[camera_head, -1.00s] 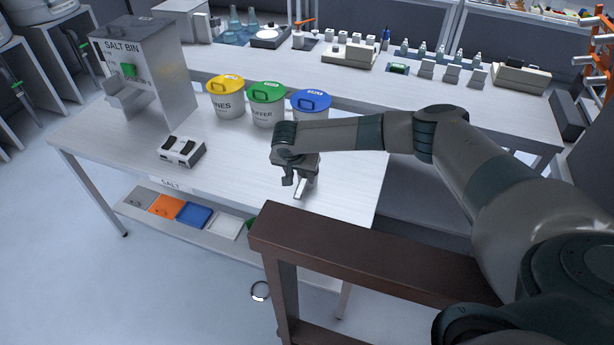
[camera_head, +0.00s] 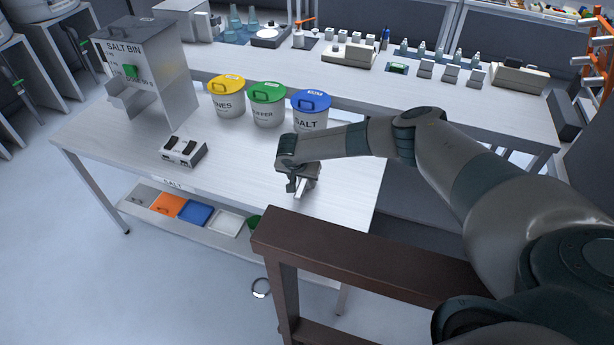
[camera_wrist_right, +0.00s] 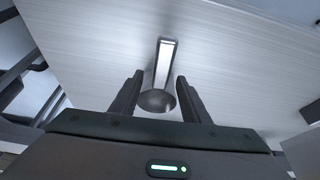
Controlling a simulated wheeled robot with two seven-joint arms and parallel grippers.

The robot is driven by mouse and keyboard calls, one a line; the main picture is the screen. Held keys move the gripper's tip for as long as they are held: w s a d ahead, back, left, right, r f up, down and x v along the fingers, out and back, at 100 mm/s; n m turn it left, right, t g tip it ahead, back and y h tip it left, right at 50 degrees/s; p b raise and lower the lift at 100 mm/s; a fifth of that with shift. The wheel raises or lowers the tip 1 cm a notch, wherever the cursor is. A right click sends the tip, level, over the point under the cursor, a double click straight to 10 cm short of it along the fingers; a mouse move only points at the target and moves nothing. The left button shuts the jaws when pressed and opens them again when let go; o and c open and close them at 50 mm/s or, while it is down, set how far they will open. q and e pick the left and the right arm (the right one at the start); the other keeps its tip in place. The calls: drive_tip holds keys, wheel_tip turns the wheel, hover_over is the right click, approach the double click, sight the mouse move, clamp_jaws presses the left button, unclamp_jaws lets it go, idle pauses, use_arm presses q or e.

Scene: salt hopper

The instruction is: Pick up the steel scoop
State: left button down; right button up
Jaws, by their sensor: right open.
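The steel scoop (camera_wrist_right: 166,58) lies on the white table; its long bright handle and dark rounded bowl (camera_wrist_right: 157,100) show in the right wrist view. My right gripper (camera_wrist_right: 160,79) is open, with one finger on each side of the scoop in the picture. The fingers do not visibly grip it. In the head view, the right gripper (camera_head: 298,188) points down near the table's front right part, and a short bright piece of the scoop (camera_head: 302,187) shows beside its fingers. The gripper hides the rest of the scoop there. My left gripper is not in view.
A brown beam (camera_head: 370,258) stands just in front of the table (camera_head: 240,160). Lidded yellow (camera_head: 227,103), green (camera_head: 267,110) and blue (camera_head: 311,115) buckets stand behind the gripper. A small black-and-white device (camera_head: 184,152) and the salt bin (camera_head: 160,80) are to the left.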

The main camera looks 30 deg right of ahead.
drive_tip(key=shift+f, duration=0.15)
idle(0.3)
clamp_jaws()
idle(1.2)
